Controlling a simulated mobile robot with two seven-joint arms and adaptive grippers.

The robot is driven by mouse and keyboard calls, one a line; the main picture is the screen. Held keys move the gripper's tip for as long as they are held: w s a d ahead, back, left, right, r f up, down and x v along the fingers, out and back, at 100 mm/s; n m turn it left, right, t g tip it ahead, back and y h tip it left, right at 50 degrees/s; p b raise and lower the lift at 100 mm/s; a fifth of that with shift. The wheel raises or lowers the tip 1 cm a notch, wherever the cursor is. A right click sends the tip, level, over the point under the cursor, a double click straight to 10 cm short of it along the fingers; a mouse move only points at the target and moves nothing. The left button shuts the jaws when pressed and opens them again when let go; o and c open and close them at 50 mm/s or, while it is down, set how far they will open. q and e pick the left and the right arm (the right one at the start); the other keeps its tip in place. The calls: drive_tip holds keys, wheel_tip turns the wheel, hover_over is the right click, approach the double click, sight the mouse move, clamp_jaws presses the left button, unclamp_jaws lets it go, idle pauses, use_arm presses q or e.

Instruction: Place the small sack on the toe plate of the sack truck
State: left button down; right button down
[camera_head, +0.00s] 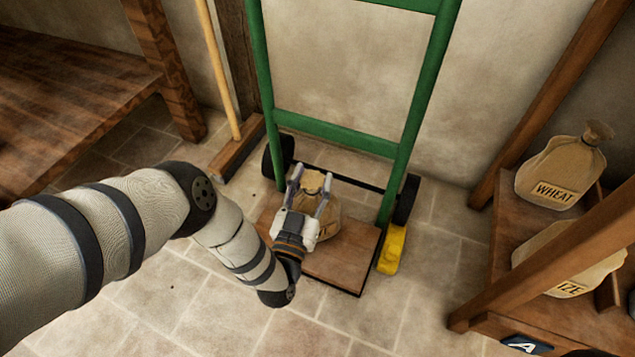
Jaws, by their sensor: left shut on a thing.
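The green sack truck (337,136) stands against the back wall, with its brown toe plate (343,262) low in front of its wheels. My left gripper (311,190) reaches in from the left over the toe plate and is shut on the neck of the small tan sack (327,221). The sack is upright, over the toe plate, and partly hidden behind the gripper. I cannot tell whether its bottom touches the plate. My right gripper is not in view.
A yellow object (392,250) is beside the toe plate's right edge. A wooden shelf at right holds a wheat sack (561,172) and another labelled sack (568,262). A broom (238,148) leans at the wall. A wooden table (75,100) is at left. The tiled floor in front is clear.

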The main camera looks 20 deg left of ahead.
use_arm(q)
drive_tip(key=shift+d+f+b, duration=0.1)
drive_tip(key=shift+f+b, duration=0.4)
drive_tip(key=shift+f, duration=0.7)
drive_tip(key=shift+f, duration=0.15)
drive_tip(key=c, duration=0.9)
unclamp_jaws()
drive_tip(key=shift+c, duration=0.2)
drive_tip(key=s+d+f+p, duration=0.1)
drive_tip(key=s+p, duration=0.2)
drive_tip(key=s, duration=0.9)
drive_tip(key=shift+f, duration=0.35)
